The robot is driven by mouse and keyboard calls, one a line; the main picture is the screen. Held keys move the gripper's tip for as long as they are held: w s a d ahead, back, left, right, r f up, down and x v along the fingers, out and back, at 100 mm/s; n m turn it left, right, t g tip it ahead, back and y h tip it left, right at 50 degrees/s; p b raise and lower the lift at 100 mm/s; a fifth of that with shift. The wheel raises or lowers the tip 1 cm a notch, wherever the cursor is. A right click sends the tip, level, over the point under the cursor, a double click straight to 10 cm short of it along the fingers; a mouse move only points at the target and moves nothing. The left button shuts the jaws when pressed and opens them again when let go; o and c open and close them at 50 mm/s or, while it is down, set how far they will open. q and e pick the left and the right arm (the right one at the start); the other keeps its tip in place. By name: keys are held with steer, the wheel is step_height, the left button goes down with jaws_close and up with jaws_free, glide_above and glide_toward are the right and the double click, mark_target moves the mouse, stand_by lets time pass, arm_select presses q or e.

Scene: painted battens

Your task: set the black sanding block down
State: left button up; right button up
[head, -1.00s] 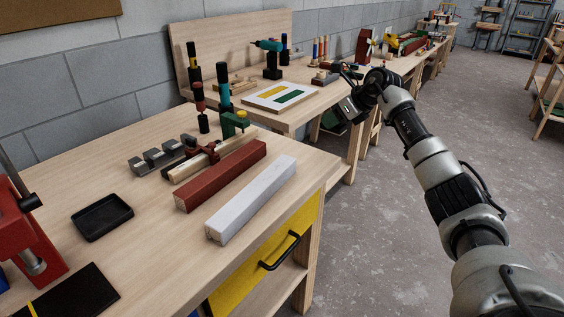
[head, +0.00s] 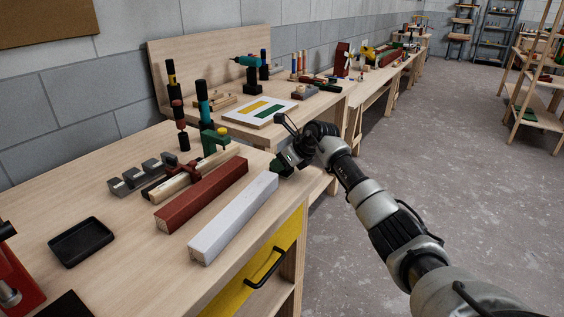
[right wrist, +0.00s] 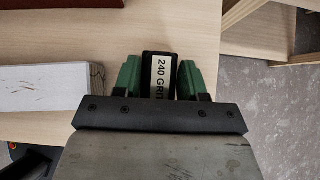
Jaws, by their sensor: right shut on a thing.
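The black sanding block (right wrist: 160,76) carries a white "240 GRIT" label in the right wrist view. My right gripper (right wrist: 160,72) is shut on it, with a green finger pad on each side. In the head view my right gripper (head: 279,165) is at the right end of the near bench (head: 130,165), just past the far end of the white batten (head: 235,217). The block cannot be made out there. In the wrist view, pale bench wood lies around the block; I cannot tell whether it touches. My left gripper is not in view.
A red-brown batten (head: 203,194) lies beside the white one. Behind them are a clamped strip, grey metal blocks (head: 142,175) and upright dark tools. The bench's right edge drops to the floor.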

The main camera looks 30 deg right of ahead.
steer(key=o, duration=1)
steer(key=shift+f, duration=0.15)
steer(key=shift+s+r, duration=0.15)
steer(key=shift+r, duration=0.2)
steer(key=v, duration=1.1)
steer(key=shift+s+r, duration=0.2)
steer(key=shift+s, duration=0.05)
steer(key=shift+f, duration=0.1)
